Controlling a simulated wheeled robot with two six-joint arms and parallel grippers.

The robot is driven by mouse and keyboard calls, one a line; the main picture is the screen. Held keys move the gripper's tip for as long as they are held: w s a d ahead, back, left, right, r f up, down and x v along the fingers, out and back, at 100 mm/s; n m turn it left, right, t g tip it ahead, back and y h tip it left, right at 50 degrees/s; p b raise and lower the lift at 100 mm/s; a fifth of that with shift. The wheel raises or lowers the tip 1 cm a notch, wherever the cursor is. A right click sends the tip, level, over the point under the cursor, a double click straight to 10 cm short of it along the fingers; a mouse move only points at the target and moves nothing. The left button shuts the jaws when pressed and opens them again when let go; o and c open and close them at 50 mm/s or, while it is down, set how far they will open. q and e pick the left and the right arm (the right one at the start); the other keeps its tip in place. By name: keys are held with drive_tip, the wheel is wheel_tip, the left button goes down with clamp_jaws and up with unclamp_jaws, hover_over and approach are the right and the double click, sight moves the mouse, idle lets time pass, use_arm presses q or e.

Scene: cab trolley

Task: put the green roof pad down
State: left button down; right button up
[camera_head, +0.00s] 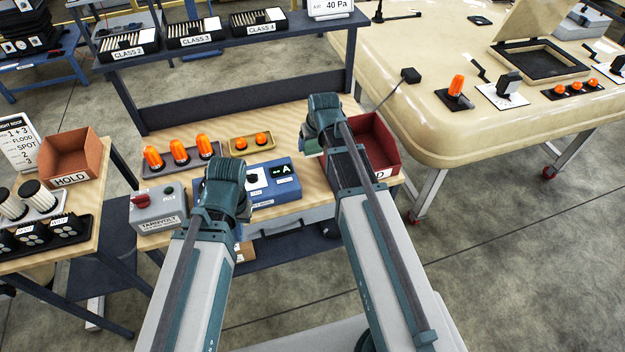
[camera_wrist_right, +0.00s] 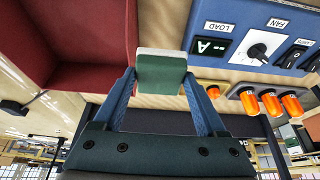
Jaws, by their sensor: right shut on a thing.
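The green roof pad (camera_wrist_right: 162,75), a small green block with a pale layer along one edge, is held between the two blue fingers of my right gripper (camera_wrist_right: 163,90). It is above the wooden bench, beside the red bin (camera_wrist_right: 75,45) and the blue tester box (camera_wrist_right: 245,40). In the head view my right gripper (camera_head: 322,125) is at the left side of the red bin (camera_head: 377,140) and mostly hides the pad. My left gripper (camera_head: 225,178) is above the bench in front of the blue tester box (camera_head: 268,180); its fingers are hidden.
Orange beacons (camera_head: 180,151) stand in a tray left of the tester, and a yellow tray (camera_head: 250,146) holds smaller ones. A grey switch box (camera_head: 160,212) is at the front left. A shelf (camera_head: 230,41) runs behind. A large cream panel (camera_head: 460,110) stands at right.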

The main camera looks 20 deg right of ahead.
wheel_tip(320, 180, down, 11)
drive_tip(key=b, duration=0.9)
drive_tip(key=shift+b, duration=0.35)
wheel_tip(320, 180, down, 4)
drive_tip(key=b, duration=0.4)
drive_tip(key=shift+r, duration=0.15)
drive_tip(key=o, duration=0.7)
drive_tip(key=shift+f, duration=0.2)
drive_tip(key=shift+o, duration=1.1)
